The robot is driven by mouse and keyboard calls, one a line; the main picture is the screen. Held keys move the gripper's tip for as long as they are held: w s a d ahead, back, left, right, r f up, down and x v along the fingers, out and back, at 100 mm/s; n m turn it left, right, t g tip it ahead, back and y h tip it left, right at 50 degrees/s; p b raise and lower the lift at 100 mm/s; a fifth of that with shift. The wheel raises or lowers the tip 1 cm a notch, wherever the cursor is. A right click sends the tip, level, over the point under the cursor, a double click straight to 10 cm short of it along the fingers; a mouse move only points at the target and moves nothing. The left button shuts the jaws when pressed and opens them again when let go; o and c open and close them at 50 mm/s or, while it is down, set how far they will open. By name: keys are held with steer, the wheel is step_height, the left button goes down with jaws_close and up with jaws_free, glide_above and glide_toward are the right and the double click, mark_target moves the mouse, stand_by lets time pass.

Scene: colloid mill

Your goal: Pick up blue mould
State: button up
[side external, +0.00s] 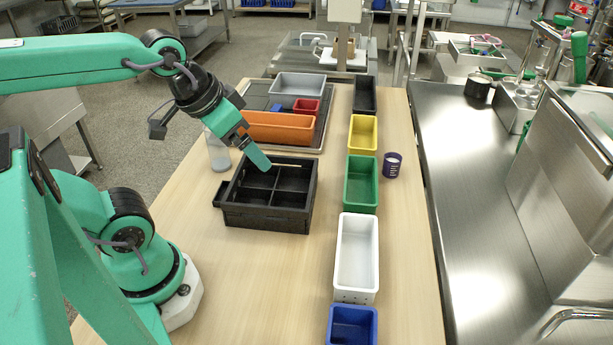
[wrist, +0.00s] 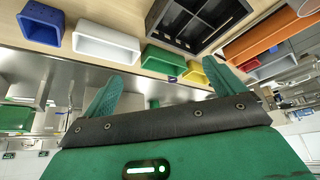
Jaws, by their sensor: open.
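A blue open-topped mould (side external: 352,326) stands at the near end of a row of containers on the wooden table, cut by the lower edge of the side view. It also shows in the wrist view (wrist: 40,24) at the upper left. A smaller blue piece (side external: 277,108) lies on the dark tray at the back; I cannot tell its exact shape. My gripper (side external: 258,160) is above the black divided crate (side external: 265,222), well away from the blue mould. In the wrist view its two green fingers (wrist: 162,84) are spread with nothing between them.
White (side external: 341,262), green (side external: 361,183), yellow (side external: 363,133) and black (side external: 365,95) containers continue the row. A purple cup (side external: 392,165) stands right of the green one. An orange container (side external: 280,127) and a clear bottle (side external: 218,152) are behind the crate.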

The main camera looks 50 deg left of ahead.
steer(key=w+d+f+n+g+h, duration=0.1)
steer(key=w+d+f+n+g, duration=0.15)
steer(key=d, duration=0.45)
steer(key=w+d+f+n+g, duration=0.1)
steer(key=w+d+f+n, duration=0.15)
steer(key=d, duration=0.35)
steer(key=s+d+f+n+g, duration=0.1)
steer(key=d+f+n, duration=0.1)
steer(key=d+f, duration=0.3)
steer(key=s+d+f+n+g+y, duration=0.1)
steer(key=d+f+n, duration=0.1)
steer(key=d+f, duration=0.4)
steer(key=d, duration=0.4)
steer(key=shift+s+d, duration=0.35)
steer(key=shift+s, duration=0.05)
steer(key=shift+f, duration=0.15)
steer(key=shift+f, duration=1.2)
steer(key=shift+f, duration=0.1)
